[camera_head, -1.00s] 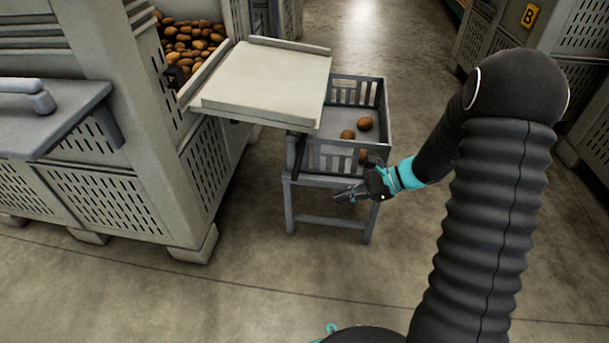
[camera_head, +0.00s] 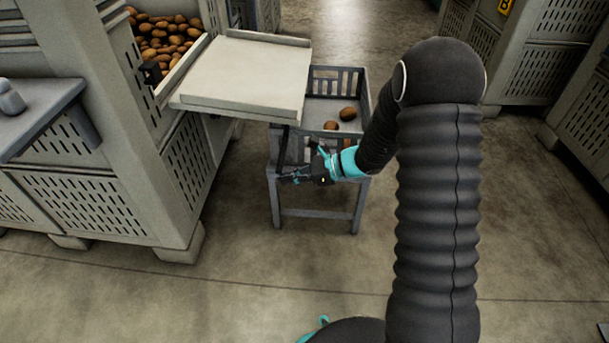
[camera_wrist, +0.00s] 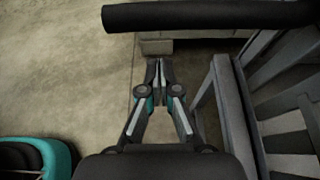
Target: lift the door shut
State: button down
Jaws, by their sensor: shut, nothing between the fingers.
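The door (camera_head: 245,75) is a pale flat panel with raised edges. It sticks out from the opening of the large potato bin (camera_head: 95,160) and lies lowered, roughly level, over the left part of a grey slatted crate. My gripper (camera_head: 284,180) is shut and empty, below the door's near right corner and in front of the crate. In the wrist view my gripper's fingers (camera_wrist: 158,72) meet at their tips. A dark round bar (camera_wrist: 205,15) crosses the top of that view, beyond the fingertips.
The grey crate (camera_head: 365,95) stands on a legged stand (camera_head: 315,214) with a few potatoes (camera_head: 347,114) inside. More potatoes (camera_head: 160,35) fill the bin behind the door. A grey shelf (camera_head: 45,115) juts out at left. The floor in front is clear.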

jog(key=shift+r, duration=1.95)
jog(key=shift+w+d, duration=0.1)
